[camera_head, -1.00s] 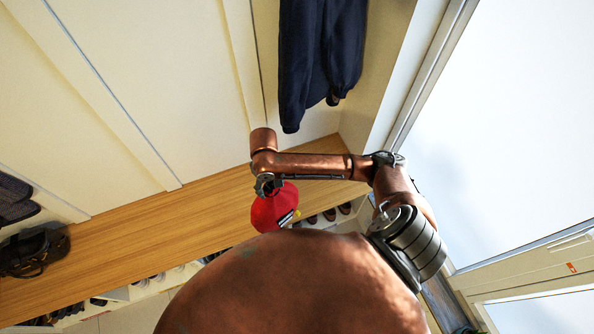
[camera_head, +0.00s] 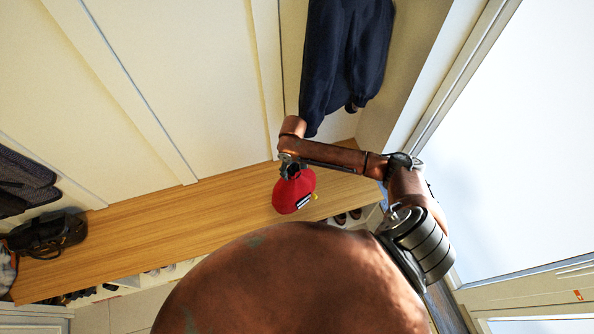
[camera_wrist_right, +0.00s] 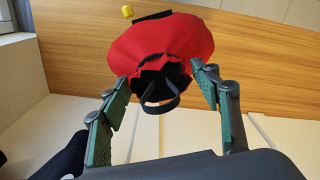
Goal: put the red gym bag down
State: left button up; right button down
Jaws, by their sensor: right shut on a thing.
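The red gym bag (camera_head: 293,193) hangs under my right gripper (camera_head: 290,169), which is shut on the bag's gathered top. In the head view the bag appears over the wooden bench (camera_head: 150,230), near its right end. I cannot tell whether its underside touches the wood. In the right wrist view the red bag (camera_wrist_right: 165,45) shows with a dark strap loop, and the green-padded fingers of the right gripper (camera_wrist_right: 162,90) stand on either side of its neck. My left gripper is not in view.
A dark jacket (camera_head: 343,60) hangs behind my right arm. A black bag (camera_head: 48,233) sits at the bench's left end, with dark clothing (camera_head: 25,180) hanging above it. Shoes (camera_head: 348,216) show below the bench's front edge. The bench's middle is clear.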

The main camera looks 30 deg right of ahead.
jog(key=d+f, duration=0.1)
jog(key=w+d+f, duration=0.1)
jog(key=f, duration=0.1)
jog(key=w+d+f, duration=0.1)
jog(key=f, duration=0.1)
jog(key=shift+w, duration=0.2)
jog(key=shift+f+b, duration=0.35)
jog(key=shift+f, duration=1.15)
jog(key=c, duration=0.7)
grip_release()
notch_tip(320, 180, up, 12)
jog(key=shift+r+p, duration=0.15)
jog(key=shift+p, duration=0.25)
